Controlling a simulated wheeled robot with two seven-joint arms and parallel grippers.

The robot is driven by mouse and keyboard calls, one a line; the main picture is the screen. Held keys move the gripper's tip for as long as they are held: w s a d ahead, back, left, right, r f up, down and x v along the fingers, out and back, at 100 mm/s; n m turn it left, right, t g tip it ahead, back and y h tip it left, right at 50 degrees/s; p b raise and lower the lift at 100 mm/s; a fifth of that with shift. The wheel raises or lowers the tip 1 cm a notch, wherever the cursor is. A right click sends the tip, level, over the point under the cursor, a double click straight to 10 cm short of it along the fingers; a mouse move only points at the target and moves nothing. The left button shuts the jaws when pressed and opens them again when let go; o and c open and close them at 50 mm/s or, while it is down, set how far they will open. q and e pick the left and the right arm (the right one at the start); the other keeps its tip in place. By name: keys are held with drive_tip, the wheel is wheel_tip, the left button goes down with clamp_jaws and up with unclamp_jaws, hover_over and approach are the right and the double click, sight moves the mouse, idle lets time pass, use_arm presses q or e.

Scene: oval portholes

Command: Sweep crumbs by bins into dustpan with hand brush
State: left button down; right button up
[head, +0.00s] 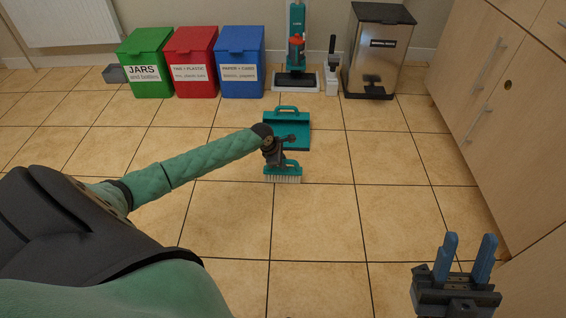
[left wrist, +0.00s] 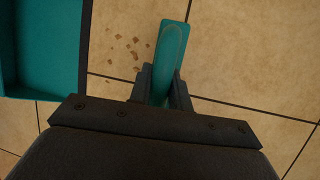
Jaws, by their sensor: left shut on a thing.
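The teal hand brush (head: 283,176) has pale bristles and is low over the tiled floor, just in front of the dustpan. My left gripper (head: 276,155) is shut on its handle, which also shows between the fingers in the left wrist view (left wrist: 169,55). The teal dustpan (head: 298,137) lies on the floor with its handle toward the bins; its dark-edged side fills the left of the left wrist view (left wrist: 30,50). Brown crumbs (left wrist: 132,52) lie on the tile between dustpan and brush handle in that view. My right gripper (head: 468,262) is open and empty at lower right.
Green (head: 146,62), red (head: 190,62) and blue (head: 240,62) bins stand along the back wall. A teal upright cleaner (head: 296,50), a small white holder (head: 332,75) and a steel bin (head: 376,55) stand right of them. Wooden cabinets (head: 500,90) line the right side.

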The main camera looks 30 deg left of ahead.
use_arm(q)
drive_tip(key=shift+f, duration=0.45)
idle(0.3)
drive_tip(key=shift+w, duration=0.1)
drive_tip(key=shift+w+a+r+p, duration=0.2)
drive_tip(key=shift+w+a+p, duration=0.15)
drive_tip(key=shift+w+p, duration=0.35)
drive_tip(key=w+a+p, duration=0.3)
drive_tip(key=w+a, duration=0.2)
drive_tip(key=w, duration=0.4)
drive_tip(key=shift+a+f, duration=0.2)
drive_tip(key=shift+a, duration=0.1)
idle(1.0)
drive_tip(key=shift+w+p, duration=0.1)
drive_tip(key=shift+p, duration=0.25)
drive_tip(key=shift+w+a+p, duration=0.25)
drive_tip(key=shift+w+p, duration=0.05)
drive_tip(key=shift+p, duration=0.15)
